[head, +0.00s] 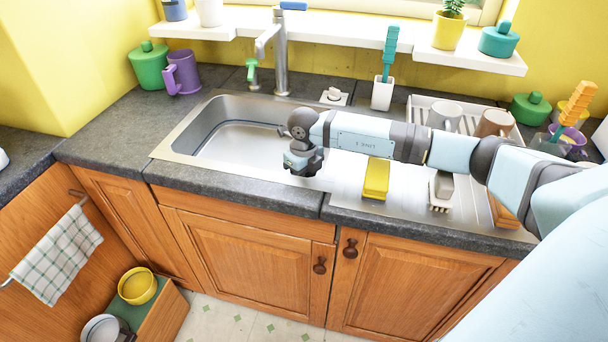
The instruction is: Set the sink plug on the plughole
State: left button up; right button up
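The steel sink basin (220,140) is set into the dark counter. Its plughole is not visible; the basin's front edge and my arm hide part of the floor. A small pale square dish (343,101) with a small grey and white object (334,94) on it sits behind the sink, right of the tap; I cannot tell whether that object is the plug. My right arm reaches in from the right, and its gripper (303,164) points down over the basin's right end. Its fingers are dark and too small to tell open from shut, or whether they hold anything. My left gripper is out of view.
A tall tap (281,60) stands behind the basin. A yellow sponge (376,179) and a brush (440,190) lie on the drainer. A dish rack (420,104) with mugs stands behind my arm.

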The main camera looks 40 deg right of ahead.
jog(key=shift+f, duration=0.2)
jog(key=o, duration=1.7)
jog(key=shift+o, duration=0.2)
jog(key=shift+r, duration=0.15)
